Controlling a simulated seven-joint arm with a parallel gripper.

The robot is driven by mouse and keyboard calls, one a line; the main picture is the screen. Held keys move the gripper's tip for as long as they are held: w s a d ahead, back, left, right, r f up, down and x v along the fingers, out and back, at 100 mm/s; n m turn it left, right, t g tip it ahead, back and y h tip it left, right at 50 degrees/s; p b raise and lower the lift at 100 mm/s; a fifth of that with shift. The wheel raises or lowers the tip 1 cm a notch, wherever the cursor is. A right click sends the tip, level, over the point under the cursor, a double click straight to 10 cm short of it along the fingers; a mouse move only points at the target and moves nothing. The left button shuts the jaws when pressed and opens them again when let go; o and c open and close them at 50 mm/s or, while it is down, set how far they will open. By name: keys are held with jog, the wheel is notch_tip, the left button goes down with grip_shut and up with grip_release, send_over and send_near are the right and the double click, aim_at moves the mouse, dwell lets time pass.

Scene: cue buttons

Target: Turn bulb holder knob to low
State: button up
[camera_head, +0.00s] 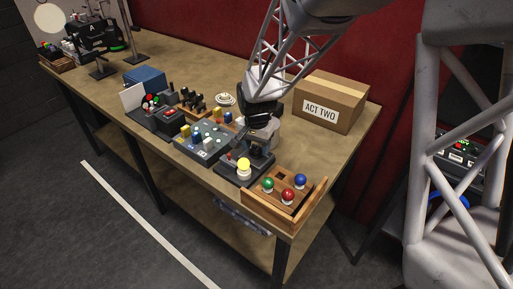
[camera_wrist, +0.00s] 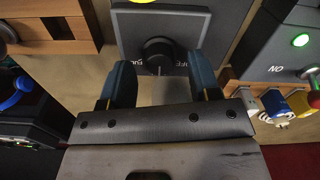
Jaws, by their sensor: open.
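The bulb holder (camera_head: 229,171) is a dark box near the front right of the table, with a lit yellow bulb (camera_head: 243,166) on it. In the wrist view its grey plate (camera_wrist: 132,30) fills the top middle. The round black knob (camera_wrist: 158,50) sits on that plate, with a pale pointer line and partly covered white lettering beside it. My gripper (camera_wrist: 159,62) is open, with one finger on each side of the knob and visible gaps between. In the head view my gripper (camera_head: 259,146) is over the holder and hides the knob.
A wooden tray (camera_head: 270,208) with green, red and blue bulbs is beside the holder at the front corner. A grey panel with buttons (camera_head: 205,143) is on the other side. A cardboard box marked ACT TWO (camera_head: 330,100) stands behind.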

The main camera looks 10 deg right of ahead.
aim_at(257, 150)
notch_tip(257, 150, up, 7)
jog(key=shift+f, duration=0.1)
dwell(0.4)
jog(key=shift+s+d+r, duration=0.1)
jog(key=shift+s+r, duration=0.1)
jog(key=s+d+r+n+t, duration=0.1)
jog(key=s+d+r+n, duration=0.1)
jog(key=s, duration=0.7)
jog(key=s+d+r+n, duration=0.2)
jog(key=s+d+r, duration=0.2)
jog(key=s, duration=0.6)
jog(key=s+d+r+n+t, duration=0.1)
jog(key=s+d+r+n, duration=0.1)
jog(key=s+r, duration=0.3)
jog(key=s+d, duration=0.1)
jog(key=s, duration=0.3)
jog(key=shift+s+d+t, duration=0.15)
jog(key=shift+d+t, duration=0.05)
jog(key=shift+t, duration=0.1)
dwell(1.5)
